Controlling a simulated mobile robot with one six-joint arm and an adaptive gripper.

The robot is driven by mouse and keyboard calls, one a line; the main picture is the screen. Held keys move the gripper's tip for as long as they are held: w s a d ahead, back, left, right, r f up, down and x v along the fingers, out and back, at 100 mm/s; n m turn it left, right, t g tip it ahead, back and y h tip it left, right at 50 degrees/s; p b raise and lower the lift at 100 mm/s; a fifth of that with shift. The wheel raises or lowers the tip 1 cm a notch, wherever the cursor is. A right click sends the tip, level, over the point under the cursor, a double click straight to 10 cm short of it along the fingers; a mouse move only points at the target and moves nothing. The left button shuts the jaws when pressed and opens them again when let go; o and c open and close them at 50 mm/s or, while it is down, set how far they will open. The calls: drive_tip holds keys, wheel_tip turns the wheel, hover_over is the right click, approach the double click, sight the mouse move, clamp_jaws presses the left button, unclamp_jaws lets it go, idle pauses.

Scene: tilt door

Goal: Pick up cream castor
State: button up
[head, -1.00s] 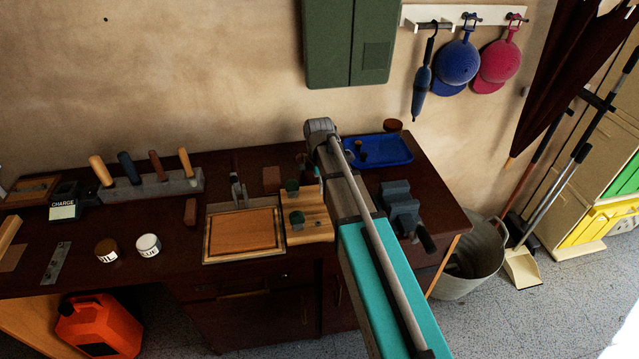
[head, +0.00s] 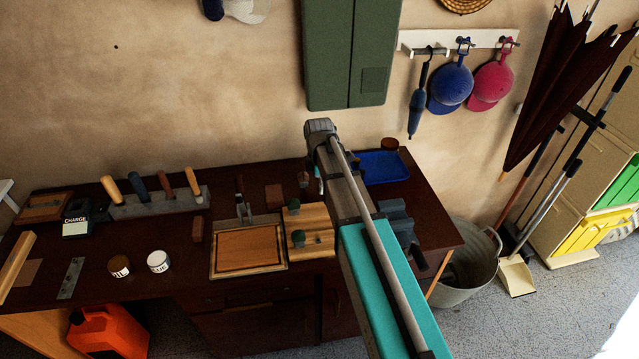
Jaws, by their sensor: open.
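No cream castor can be made out in the head view. A blue tray (head: 388,167) sits at the bench's back right, its left part hidden behind my arm. The outer end of my arm, a grey wrist, shows over the back of the workbench (head: 180,262). My gripper's fingers are not visible; the arm hides whatever is below it.
On the bench are a framed wooden board (head: 248,250), a tool rack (head: 160,204), two small cans (head: 158,262), a charger (head: 76,222) and a blue-grey vise (head: 398,222). A metal bucket (head: 468,270) stands right. An orange jerrycan (head: 108,332) is below left.

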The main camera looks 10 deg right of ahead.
drive_tip(key=shift+r, duration=0.4)
idle(0.5)
drive_tip(key=s+d+m, duration=0.2)
drive_tip(key=s+m, duration=1.6)
drive_tip(key=s, duration=0.1)
drive_tip(key=shift+d, duration=0.35)
drive_tip(key=shift+w, duration=0.1)
drive_tip(key=shift+c, duration=0.6)
drive_tip(key=w+d+t+b, duration=0.3)
drive_tip(key=w+t+b, duration=0.3)
drive_tip(key=w, duration=2.3)
drive_tip(key=t, duration=0.3)
drive_tip(key=shift+w+d+f, duration=0.15)
drive_tip(key=shift+w+f, duration=0.15)
drive_tip(key=shift+f, duration=0.1)
